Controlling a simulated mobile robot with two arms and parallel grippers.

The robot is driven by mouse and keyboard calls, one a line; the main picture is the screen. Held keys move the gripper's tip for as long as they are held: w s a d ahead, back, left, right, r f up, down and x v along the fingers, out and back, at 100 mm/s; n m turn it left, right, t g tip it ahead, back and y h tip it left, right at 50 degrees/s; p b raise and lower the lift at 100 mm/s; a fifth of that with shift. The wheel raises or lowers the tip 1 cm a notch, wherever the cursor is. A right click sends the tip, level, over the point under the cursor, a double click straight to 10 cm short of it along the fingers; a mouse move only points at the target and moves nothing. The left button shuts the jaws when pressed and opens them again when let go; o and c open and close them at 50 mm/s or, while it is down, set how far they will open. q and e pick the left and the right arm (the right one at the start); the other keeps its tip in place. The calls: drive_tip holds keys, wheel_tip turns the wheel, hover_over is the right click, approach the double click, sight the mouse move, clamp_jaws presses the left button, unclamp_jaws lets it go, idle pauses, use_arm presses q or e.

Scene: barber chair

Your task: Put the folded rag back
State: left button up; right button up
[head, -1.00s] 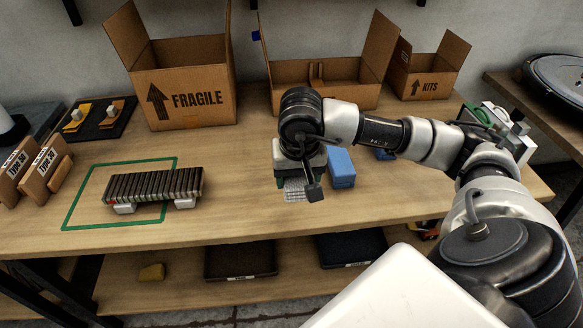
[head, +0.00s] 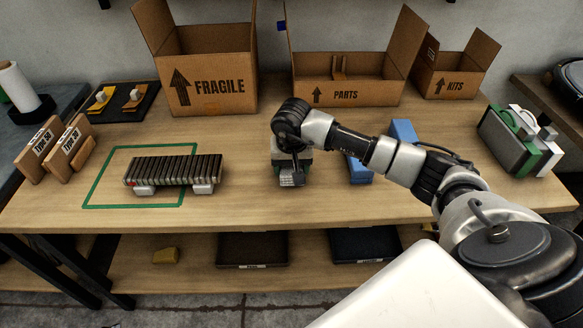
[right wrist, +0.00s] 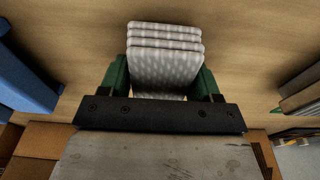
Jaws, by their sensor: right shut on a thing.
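The folded rag is a light grey, patterned stack of layers, seen in the right wrist view (right wrist: 165,65) between two green fingers. In the head view its front edge (head: 291,180) shows below my right gripper (head: 292,170). My right gripper is shut on the rag, with a finger on each side. It is over the middle of the wooden table; I cannot tell whether the rag touches the top. My left gripper is not in view.
A green outline (head: 96,188) surrounds part of a row of dark slabs (head: 173,170) at left. Blue blocks (head: 360,170) are right of the gripper. Cardboard boxes labelled FRAGILE (head: 218,100), PARTS (head: 345,97) and KITS (head: 455,86) stand behind. The front middle of the table is clear.

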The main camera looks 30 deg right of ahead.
sight(292, 169)
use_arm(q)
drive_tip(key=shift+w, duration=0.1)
use_arm(e)
drive_tip(key=shift+f, duration=0.4)
drive_tip(key=shift+f, duration=0.1)
drive_tip(key=shift+f, duration=0.1)
drive_tip(key=o, duration=1)
drive_tip(key=shift+r, duration=0.25)
drive_tip(key=r, duration=0.3)
drive_tip(key=s+r, duration=0.1)
drive_tip(key=r, duration=0.3)
drive_tip(key=a+r, duration=0.1)
drive_tip(key=r, duration=0.3)
drive_tip(key=shift+s+p, duration=0.2)
drive_tip(key=shift+p, duration=0.1)
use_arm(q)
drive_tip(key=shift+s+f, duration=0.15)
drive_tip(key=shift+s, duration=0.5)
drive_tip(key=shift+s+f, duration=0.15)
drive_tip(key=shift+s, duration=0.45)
use_arm(e)
drive_tip(key=shift+s+r, duration=0.1)
drive_tip(key=shift+r, duration=0.3)
